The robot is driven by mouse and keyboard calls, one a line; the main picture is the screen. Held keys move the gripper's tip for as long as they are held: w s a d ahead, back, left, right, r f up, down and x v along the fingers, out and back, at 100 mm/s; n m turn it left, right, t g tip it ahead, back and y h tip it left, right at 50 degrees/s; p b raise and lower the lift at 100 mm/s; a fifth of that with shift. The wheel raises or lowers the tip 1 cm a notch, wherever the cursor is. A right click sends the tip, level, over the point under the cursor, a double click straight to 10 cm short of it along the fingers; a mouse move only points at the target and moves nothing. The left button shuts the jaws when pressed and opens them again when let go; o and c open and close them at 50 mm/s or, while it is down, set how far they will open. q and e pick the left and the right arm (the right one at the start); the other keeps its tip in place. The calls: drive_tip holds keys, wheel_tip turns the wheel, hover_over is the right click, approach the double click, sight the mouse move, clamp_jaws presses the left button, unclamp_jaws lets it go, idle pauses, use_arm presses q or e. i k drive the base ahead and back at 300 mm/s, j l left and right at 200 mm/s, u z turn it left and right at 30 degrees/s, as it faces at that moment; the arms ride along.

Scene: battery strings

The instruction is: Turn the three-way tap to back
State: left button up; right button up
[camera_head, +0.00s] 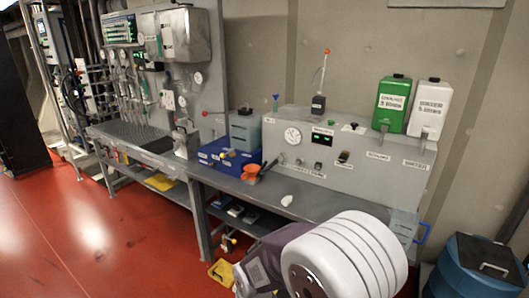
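I cannot tell for certain which fitting is the three-way tap. The grey console (365,180) on the bench carries a round gauge (292,135), a small dark display with green digits (322,139) and a small dark knob or lever (344,157). An orange cup-like piece (253,170) with a dark stick beside it is at the console's left front. A white and dark part of my own arm (345,262) fills the bottom middle. No gripper fingers show, and neither gripper touches the console.
A green container (393,104) and a white container (431,108) stand on the console. A blue tray (222,155) holds a grey-green container to its left. A white lump (287,200) lies on the grey bench (325,205). A blue bin (480,265) stands bottom right. Red floor is open at left.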

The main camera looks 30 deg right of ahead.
sight(223, 154)
drive_tip(key=i+l+z, duration=0.1)
drive_tip(key=z, duration=0.7)
drive_tip(key=j, duration=0.35)
drive_tip(key=k+j, duration=0.1)
drive_tip(key=j, duration=0.25)
drive_tip(key=i+j, duration=0.1)
drive_tip(key=j, duration=0.25)
drive_tip(key=i+j, duration=0.15)
drive_tip(key=j, duration=0.2)
drive_tip(key=i+j+z, duration=0.1)
drive_tip(key=j, duration=0.25)
drive_tip(key=i+j, duration=0.1)
drive_tip(key=j, duration=0.25)
drive_tip(key=i+j, duration=0.1)
drive_tip(key=j, duration=0.25)
drive_tip(key=i+j, duration=0.1)
drive_tip(key=i, duration=0.4)
drive_tip(key=i+z, duration=0.1)
drive_tip(key=i, duration=0.4)
drive_tip(key=i+j, duration=0.15)
drive_tip(key=i, duration=0.3)
